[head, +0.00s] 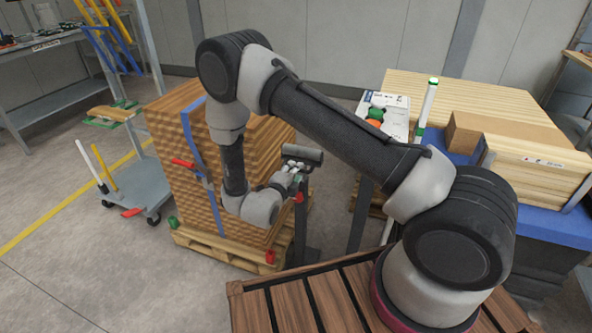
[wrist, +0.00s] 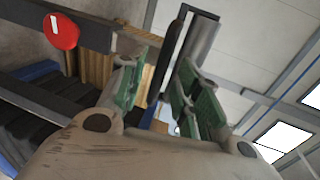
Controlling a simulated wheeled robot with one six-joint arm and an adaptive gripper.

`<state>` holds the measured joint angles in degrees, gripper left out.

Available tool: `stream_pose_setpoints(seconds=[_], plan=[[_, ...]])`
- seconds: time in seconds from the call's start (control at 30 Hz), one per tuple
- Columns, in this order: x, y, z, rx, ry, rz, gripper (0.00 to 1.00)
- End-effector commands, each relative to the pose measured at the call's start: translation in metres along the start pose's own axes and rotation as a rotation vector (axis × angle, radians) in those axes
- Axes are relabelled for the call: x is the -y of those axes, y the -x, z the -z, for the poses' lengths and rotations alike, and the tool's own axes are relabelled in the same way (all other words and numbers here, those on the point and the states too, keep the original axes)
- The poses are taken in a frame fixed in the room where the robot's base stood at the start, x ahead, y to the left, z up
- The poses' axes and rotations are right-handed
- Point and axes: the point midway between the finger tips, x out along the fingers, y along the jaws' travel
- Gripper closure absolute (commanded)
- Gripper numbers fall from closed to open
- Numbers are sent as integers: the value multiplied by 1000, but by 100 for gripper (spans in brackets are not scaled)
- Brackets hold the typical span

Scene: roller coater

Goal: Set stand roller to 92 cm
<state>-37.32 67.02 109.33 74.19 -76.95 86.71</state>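The stand roller is in the head view, with a dark roller (head: 302,154) on top of an upright dark post (head: 301,225) in front of the stacked boards. A red part shows on the post. In the wrist view the grey roller (wrist: 203,42) is at the top centre, and a round red knob (wrist: 62,31) with a white mark is on a dark bar at the upper left. My gripper (head: 290,180) is just below the roller. In the wrist view its green-padded fingers (wrist: 168,88) stand apart, with a dark bracket between them; contact is unclear. No height reading is legible.
A strapped board stack (head: 165,150) on a pallet stands behind and left of the gripper. A second dark post (head: 359,215) is to the right. A cart (head: 135,187) stands at left. A blue-covered table (head: 555,225) with wooden boxes is at right. Floor at lower left is clear.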

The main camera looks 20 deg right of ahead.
Motion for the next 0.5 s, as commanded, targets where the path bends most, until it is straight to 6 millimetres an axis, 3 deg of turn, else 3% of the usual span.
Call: stream_pose_setpoints(seconds=[0.2,0.5], plan=[[0,-24,0,1,2,-1,66],[0,-27,0,1,3,-1,66]])
